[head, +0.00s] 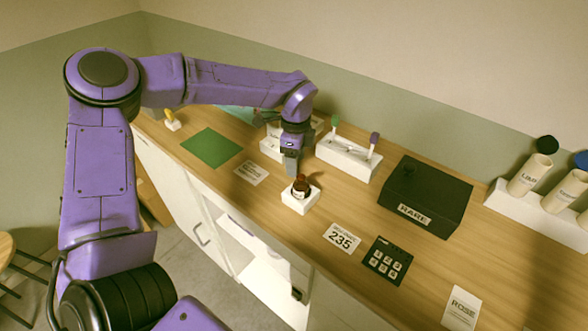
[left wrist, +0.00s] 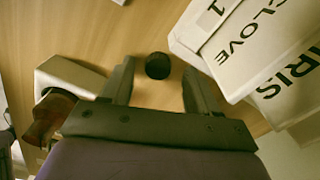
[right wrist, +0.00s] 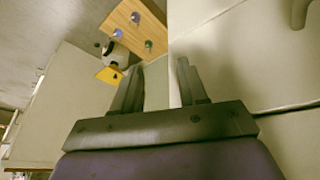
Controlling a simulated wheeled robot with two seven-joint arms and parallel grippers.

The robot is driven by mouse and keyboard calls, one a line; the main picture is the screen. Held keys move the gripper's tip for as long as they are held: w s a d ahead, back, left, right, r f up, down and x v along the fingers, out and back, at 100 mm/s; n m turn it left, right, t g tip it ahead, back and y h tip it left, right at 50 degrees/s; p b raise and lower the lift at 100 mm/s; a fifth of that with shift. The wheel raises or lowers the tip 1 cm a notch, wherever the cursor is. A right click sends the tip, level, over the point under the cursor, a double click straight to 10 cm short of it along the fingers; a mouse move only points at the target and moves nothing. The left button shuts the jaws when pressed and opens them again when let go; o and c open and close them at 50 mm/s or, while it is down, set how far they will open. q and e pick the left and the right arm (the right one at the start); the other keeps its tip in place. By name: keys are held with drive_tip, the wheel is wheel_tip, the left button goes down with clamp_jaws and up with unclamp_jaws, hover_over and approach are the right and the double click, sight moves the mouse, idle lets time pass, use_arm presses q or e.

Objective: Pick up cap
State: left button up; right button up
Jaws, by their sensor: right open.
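The small round black cap (left wrist: 157,65) lies on the wooden counter in the left wrist view, ahead of and between my left gripper's two fingers. The left gripper (left wrist: 158,85) is open and points down at it, with nothing between its fingers. In the head view the left gripper (head: 291,165) hangs low over the counter behind a brown bottle (head: 301,185); the cap cannot be made out there. The bottle stands in a white block (head: 299,204). My right gripper (right wrist: 158,80) is open and empty, away from the counter top, in the right wrist view.
White boxes lettered CLOVE (left wrist: 240,40) and IRIS (left wrist: 290,80) stand close to the right of the left gripper. A white rack (head: 347,160), a black box (head: 426,196) and a keypad (head: 388,261) are farther right. A green mat (head: 212,147) lies left.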

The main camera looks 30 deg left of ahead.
use_arm(q)
drive_tip(key=shift+s+r, duration=0.15)
drive_tip(key=shift+s, duration=0.2)
drive_tip(key=c, duration=0.4)
clamp_jaws()
drive_tip(key=shift+r, duration=0.1)
